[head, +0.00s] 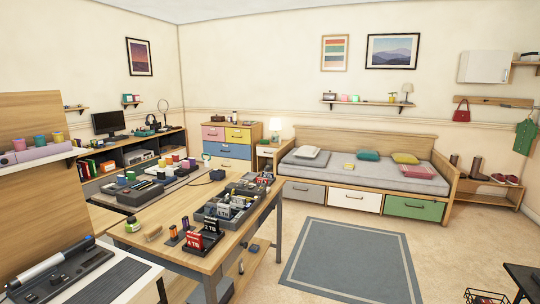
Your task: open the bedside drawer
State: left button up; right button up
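A small wooden bedside table (258,146) stands against the back wall, between the dresser and the bed. Its pale drawer front (266,152) shows below the top and looks shut, though it is small in the picture. A lit lamp (275,133) stands on or just behind the table top. The lower part of the bedside table is partly hidden behind the workbench and the things on it. Neither of my grippers is in view.
A wooden workbench (187,262) covered with boxes and small parts fills the front left. A dresser (228,151) with coloured drawers stands left of the bedside table, and a bed (360,174) stands right. A grey rug (352,262) lies on open floor to the right.

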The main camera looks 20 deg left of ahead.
aim_at(266, 151)
jog(key=i+j+u, duration=0.1)
jog(key=i, duration=0.5)
jog(key=i+j, duration=0.1)
jog(key=i, duration=3.7)
jog(key=i+u, duration=0.15)
jog(key=i, duration=0.35)
jog(key=i+l+u, duration=0.15)
jog(key=i, duration=0.3)
jog(key=i+u, duration=0.15)
jog(key=i, duration=0.35)
jog(key=i+j+u, duration=0.1)
jog(key=i+u, duration=0.15)
jog(key=u, duration=0.15)
jog(key=i+u, duration=0.6)
jog(key=u, duration=0.15)
jog(key=i+l+u, duration=0.1)
jog(key=i+u, duration=0.15)
jog(key=u, duration=0.15)
jog(key=i+j+u, duration=0.1)
jog(key=i+u, duration=0.2)
jog(key=i, duration=0.35)
jog(key=i+u, duration=0.35)
jog(key=i, duration=0.3)
jog(key=i+z, duration=0.45)
jog(key=i+j+z, duration=0.1)
jog(key=i+z, duration=0.25)
jog(key=z, duration=0.15)
jog(key=i+j+z, duration=0.25)
jog(key=z, duration=0.2)
jog(key=i, duration=0.1)
